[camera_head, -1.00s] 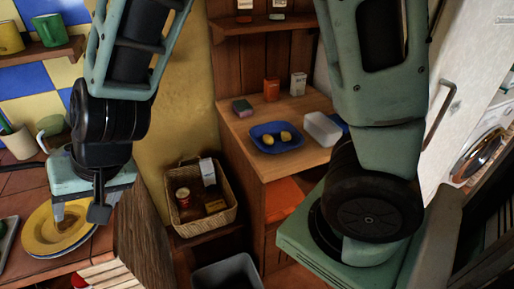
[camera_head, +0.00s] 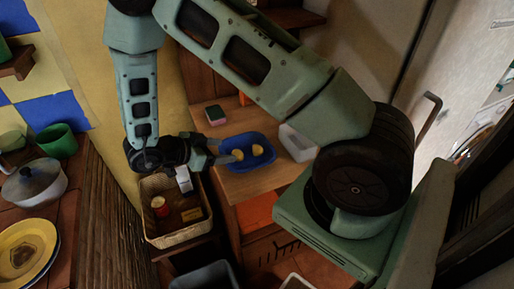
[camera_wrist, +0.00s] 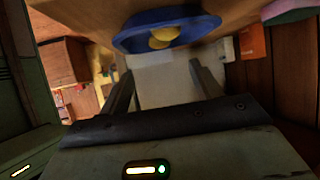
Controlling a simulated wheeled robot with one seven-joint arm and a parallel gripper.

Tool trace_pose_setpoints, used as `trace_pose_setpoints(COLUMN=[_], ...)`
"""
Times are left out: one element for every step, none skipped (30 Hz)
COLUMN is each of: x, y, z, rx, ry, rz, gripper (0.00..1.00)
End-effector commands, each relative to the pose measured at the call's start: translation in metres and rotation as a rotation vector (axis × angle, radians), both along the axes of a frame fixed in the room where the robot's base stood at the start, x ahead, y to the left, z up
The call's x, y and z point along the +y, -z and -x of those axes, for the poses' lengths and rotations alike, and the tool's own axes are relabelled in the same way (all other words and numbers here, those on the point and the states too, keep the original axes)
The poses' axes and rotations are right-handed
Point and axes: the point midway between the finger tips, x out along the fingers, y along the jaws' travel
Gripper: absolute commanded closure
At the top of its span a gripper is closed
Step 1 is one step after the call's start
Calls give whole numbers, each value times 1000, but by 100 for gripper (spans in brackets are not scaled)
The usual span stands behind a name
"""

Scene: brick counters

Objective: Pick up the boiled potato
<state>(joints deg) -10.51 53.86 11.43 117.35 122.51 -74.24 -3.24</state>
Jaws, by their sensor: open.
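Two yellow, potato-like lumps lie in a blue dish (camera_head: 268,160) on the wooden counter, a left one (camera_head: 238,155) and a right one (camera_head: 257,150). I cannot tell for certain which is the boiled potato. My gripper (camera_head: 224,152) is open and empty, at the dish's left side in the head view. In the wrist view its two fingers stand apart (camera_wrist: 162,75), with the blue dish (camera_wrist: 133,38) and a yellow lump (camera_wrist: 165,37) beyond the tips. The picture there is tilted and slightly blurred.
A white container (camera_head: 297,145) stands right of the dish, and a small dark box with a pale pink top (camera_head: 215,115) behind it. A wicker basket (camera_head: 180,237) with packages sits below my gripper. A pot (camera_head: 35,185) and yellow plate (camera_head: 25,250) are at the left.

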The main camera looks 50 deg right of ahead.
Motion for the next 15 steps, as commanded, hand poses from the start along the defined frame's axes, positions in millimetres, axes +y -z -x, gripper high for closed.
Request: trace_pose_setpoints(x=[-10, -15, -23, -28, -33, -40, -45, -49, -54, -57, -60, -63, -65, -66, -68], y=[3, 6, 10, 13, 16, 20, 22, 25, 28, 30, 32, 34, 35, 36, 37], z=[4, 5, 7, 9, 10, 11, 12, 14, 15, 16, 16, 17, 17, 18, 18], rx=[6, 6, 5, 4, 5, 4, 4, 4, 3, 3, 2, 0, 1, 1, 1], ry=[2, 1, 1, 1, 0, 0, 0, 0, -2, -1, -1, -1, -2, -3, -3], rz=[2, 2, 2, 1, 1, 1, 1, 0, -1, 0, 0, -1, -1, -1, -1], gripper=[36, 36, 36, 36, 36, 36, 36, 36, 36, 36, 36, 36, 36, 36, 36])
